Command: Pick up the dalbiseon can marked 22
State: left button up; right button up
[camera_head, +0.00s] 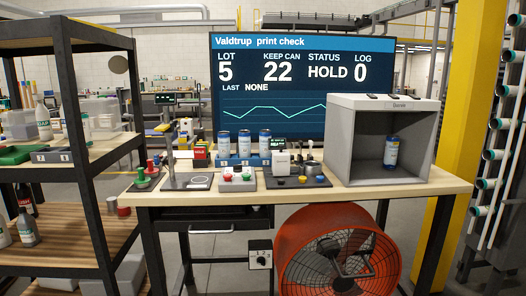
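Three blue-and-white cans stand upright in a row at the back of the workbench: the left can (224,144), the middle can (244,144) and the right can (265,142). They sit in or behind a low blue holder (236,160). A fourth, similar can (391,153) stands upright inside the open grey box (347,150) at the bench's right end. The number marks on the cans are too small to read, so I cannot tell which one is marked 22. Neither of my grippers is in view.
A screen (300,75) behind the bench reads LOT 5, KEEP CAN 22, STATUS HOLD. Button boxes (238,180) and a small white device (281,162) crowd the bench (400,190) before the cans. A shelf (70,172) stands left, a red fan (338,255) below, a yellow post (450,120) right.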

aim_at(244, 136)
jog(key=z, duration=1.75)
jog(key=i, duration=1.65)
jog(key=u, duration=3.1)
